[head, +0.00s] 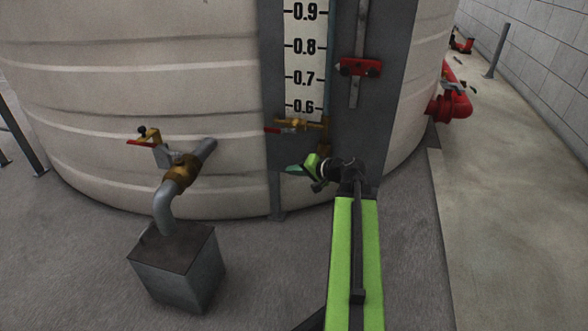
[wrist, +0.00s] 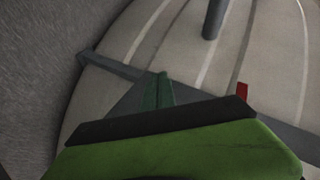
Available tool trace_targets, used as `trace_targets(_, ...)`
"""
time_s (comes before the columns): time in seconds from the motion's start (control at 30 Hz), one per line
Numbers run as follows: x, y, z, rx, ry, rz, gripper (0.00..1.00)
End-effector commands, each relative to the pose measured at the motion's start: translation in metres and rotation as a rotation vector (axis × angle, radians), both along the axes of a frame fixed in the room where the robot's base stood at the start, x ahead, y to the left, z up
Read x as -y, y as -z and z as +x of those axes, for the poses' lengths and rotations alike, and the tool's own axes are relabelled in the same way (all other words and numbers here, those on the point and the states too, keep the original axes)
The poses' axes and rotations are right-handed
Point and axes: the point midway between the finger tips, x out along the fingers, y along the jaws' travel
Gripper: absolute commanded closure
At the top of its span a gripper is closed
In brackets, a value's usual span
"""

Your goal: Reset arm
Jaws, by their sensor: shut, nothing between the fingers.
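My gripper (head: 295,170) is at the end of my green arm, in front of the tank's lower wall in the head view. It points left, just below a small brass valve (head: 298,124) with a red handle. In the wrist view the teal fingers (wrist: 158,92) are together with nothing between them. A red piece (wrist: 242,89), perhaps the valve handle, shows to their right. The gripper appears apart from the valve, though the exact gap cannot be told.
A large pale tank (head: 130,80) fills the back, with a level scale (head: 303,60) and a red pointer (head: 358,67). A brass valve (head: 181,167) on a grey pipe stands left above a grey box (head: 178,265). Red piping (head: 452,104) lies far right. Open floor (head: 500,230) is at right.

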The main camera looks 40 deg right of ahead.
Motion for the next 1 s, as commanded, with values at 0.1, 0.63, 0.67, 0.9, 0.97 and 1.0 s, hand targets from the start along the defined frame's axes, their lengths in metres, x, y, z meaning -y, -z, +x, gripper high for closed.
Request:
trace_targets(0.1, 0.002, 0.004, -0.003, 0.0, 0.0, 0.0, 1.0)
trace_targets(0.63, -0.131, -0.061, 0.056, -0.006, -0.216, -0.008, 1.0)
trace_targets(0.67, -0.158, -0.068, 0.063, -0.017, -0.258, -0.021, 1.0)
trace_targets(0.9, -0.335, -0.083, 0.056, -0.211, -0.612, -0.215, 1.0)
trace_targets(0.97, -0.364, -0.081, 0.044, -0.273, -0.687, -0.278, 1.0)
trace_targets(1.0, -0.38, -0.08, 0.035, -0.315, -0.732, -0.321, 1.0)
